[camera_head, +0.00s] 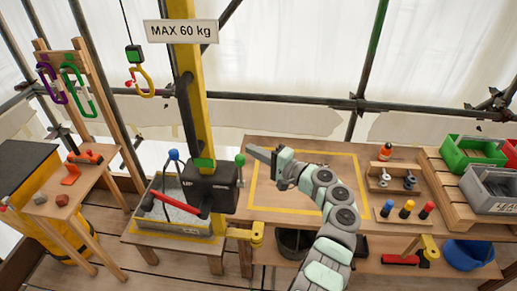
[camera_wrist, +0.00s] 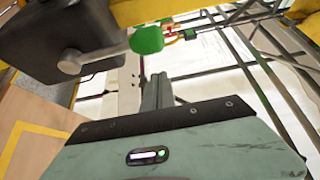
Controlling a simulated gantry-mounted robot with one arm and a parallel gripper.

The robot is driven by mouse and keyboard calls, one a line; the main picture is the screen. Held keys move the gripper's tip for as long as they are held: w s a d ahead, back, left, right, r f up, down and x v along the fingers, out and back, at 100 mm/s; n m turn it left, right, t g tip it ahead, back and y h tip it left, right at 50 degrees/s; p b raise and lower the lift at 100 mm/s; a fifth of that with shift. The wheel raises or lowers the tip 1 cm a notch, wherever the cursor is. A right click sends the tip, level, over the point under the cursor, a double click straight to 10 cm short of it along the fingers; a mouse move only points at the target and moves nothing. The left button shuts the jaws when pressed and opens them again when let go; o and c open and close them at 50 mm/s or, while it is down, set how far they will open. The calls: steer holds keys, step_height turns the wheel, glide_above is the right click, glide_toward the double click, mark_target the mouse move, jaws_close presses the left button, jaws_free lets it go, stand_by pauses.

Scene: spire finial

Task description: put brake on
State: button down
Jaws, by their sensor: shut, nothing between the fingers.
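The black winch box (camera_head: 210,187) is mounted on the yellow post. A lever with a green knob (camera_head: 240,160) stands up at its right side. A blue knob (camera_head: 173,155) stands at its left, and a red crank handle (camera_head: 160,197) reaches left below. No readable label shows which one is the brake. My gripper (camera_head: 251,151) is shut and empty, just right of the green knob. In the wrist view, the green knob (camera_wrist: 146,40) on its grey lever lies just above my fingertips (camera_wrist: 157,82). I cannot tell whether they touch.
A hook (camera_head: 146,82) hangs left of the yellow post (camera_head: 190,90). A grey tray (camera_head: 163,215) sits below the winch. The bench (camera_head: 300,185) has a clear yellow-outlined area under my arm. Bottles, spools and bins (camera_head: 475,152) stand to the right.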

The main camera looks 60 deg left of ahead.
mark_target(241, 171)
steer(key=shift+s+d+p, duration=0.6)
steer(key=shift+s+d, duration=0.35)
steer(key=shift+s, duration=0.2)
steer(key=shift+d+b, duration=0.1)
steer(key=shift+b, duration=0.35)
